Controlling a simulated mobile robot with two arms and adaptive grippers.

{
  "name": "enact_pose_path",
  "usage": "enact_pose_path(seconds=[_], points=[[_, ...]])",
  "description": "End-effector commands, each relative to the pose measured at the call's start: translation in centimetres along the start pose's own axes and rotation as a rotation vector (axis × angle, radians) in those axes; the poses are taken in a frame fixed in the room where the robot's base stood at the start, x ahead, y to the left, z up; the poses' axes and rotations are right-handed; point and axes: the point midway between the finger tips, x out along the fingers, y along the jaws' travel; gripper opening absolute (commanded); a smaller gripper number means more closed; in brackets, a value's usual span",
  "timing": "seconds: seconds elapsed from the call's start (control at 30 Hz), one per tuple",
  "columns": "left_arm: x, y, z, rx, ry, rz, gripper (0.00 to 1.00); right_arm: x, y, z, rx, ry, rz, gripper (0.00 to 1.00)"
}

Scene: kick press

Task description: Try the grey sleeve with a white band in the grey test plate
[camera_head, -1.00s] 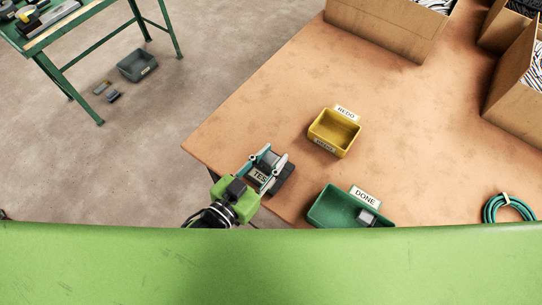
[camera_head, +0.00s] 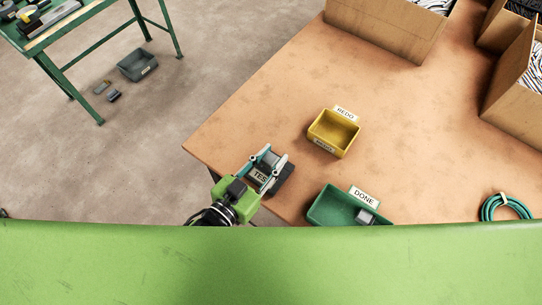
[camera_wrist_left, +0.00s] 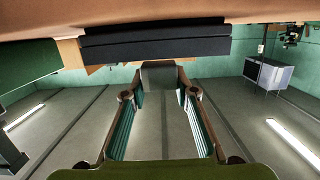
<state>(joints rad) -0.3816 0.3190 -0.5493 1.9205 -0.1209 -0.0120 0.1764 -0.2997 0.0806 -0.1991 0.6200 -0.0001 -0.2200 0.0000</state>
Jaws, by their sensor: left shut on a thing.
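My left gripper (camera_head: 274,156) is at the near left edge of the brown table in the head view. It is shut on a small grey piece, the sleeve (camera_wrist_left: 159,76), seen between the fingertips in the left wrist view. Its white band cannot be made out. The dark grey test plate (camera_head: 285,179) lies at the fingers, partly hidden by them, with a TEST label (camera_head: 260,176) showing between them. In the left wrist view the dark plate (camera_wrist_left: 155,45) spans just beyond the fingertips. Whether the sleeve touches it is unclear. My right gripper is out of view.
A green DONE tray (camera_head: 322,211) holds a grey piece (camera_head: 366,216). Cardboard boxes (camera_head: 385,32) and a teal coil (camera_head: 490,208) lie further right. The table between is clear.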

Motion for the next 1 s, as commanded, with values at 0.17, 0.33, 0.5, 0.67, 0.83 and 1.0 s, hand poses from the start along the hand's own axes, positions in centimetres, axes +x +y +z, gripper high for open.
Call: enact_pose_path(seconds=[0.17, 0.33, 0.5, 0.67, 0.83, 1.0], points=[[0.02, 0.00, -0.01, 0.000, 0.001, 0.000, 0.08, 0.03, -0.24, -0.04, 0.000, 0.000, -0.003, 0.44], [0.01, 0.00, -0.04, 0.000, 0.001, 0.000, 0.08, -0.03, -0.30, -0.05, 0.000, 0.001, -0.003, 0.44], [0.00, -0.01, -0.13, -0.001, 0.000, 0.000, 0.08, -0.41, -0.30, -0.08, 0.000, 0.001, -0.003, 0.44], [0.02, -0.01, -0.03, -0.001, 0.001, 0.000, 0.08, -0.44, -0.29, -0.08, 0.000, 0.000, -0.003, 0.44], [0.02, -0.01, -0.02, 0.000, 0.001, 0.000, 0.08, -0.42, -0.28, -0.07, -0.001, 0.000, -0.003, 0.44], [0.05, 0.00, 0.15, 0.000, 0.001, 0.000, 0.08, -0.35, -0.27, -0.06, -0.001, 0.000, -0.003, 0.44]])
